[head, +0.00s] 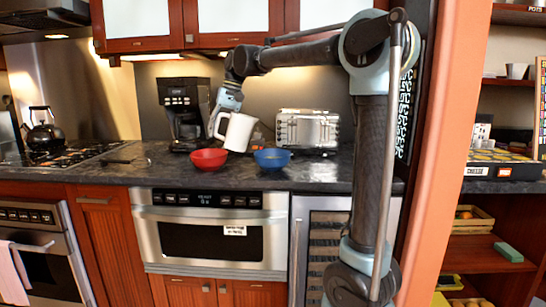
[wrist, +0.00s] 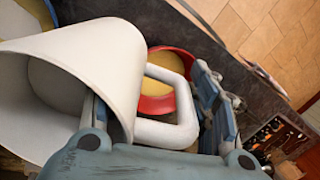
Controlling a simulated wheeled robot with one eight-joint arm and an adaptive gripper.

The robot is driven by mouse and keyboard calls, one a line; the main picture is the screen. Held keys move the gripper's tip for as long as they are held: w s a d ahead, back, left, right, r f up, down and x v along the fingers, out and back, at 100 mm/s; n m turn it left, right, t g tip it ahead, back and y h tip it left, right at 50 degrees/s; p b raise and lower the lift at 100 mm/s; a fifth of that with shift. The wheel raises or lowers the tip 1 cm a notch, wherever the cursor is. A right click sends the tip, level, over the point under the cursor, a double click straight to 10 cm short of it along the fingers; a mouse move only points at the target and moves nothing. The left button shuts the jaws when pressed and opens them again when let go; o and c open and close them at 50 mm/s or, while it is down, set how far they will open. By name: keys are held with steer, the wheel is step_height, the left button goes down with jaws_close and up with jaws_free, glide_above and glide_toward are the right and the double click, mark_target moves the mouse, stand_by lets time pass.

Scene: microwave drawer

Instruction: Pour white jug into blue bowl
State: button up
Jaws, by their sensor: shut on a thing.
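The white jug (head: 239,132) is held above the counter, slightly tilted, between and above the two bowls. My gripper (head: 229,101) is shut on the jug's handle, which shows between the fingers in the wrist view (wrist: 175,133). The blue bowl (head: 272,158) stands on the counter below and to the right of the jug. A small blue and yellow part of a bowl shows at the top left in the wrist view, mostly hidden by the jug. The jug's inside bottom is not clearly seen.
A red bowl (head: 208,158) stands left of the jug, with yellow inside in the wrist view (wrist: 165,75). A coffee maker (head: 186,112) and a silver toaster (head: 307,129) stand behind. A black kettle (head: 42,128) is on the stove at the left. The counter's front edge is close to the bowls.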

steer(key=shift+s+a+f+h, duration=0.1)
steer(key=shift+a+f+h, duration=0.1)
steer(key=shift+f+h, duration=0.3)
steer(key=shift+s+a+f+h, duration=0.1)
steer(key=shift+a+f+h, duration=0.1)
steer(key=shift+f+h, duration=0.25)
steer(key=shift+d+t, duration=0.1)
steer(key=shift+t, duration=0.2)
steer(key=shift+r, duration=0.2)
steer(key=shift+r, duration=1.85)
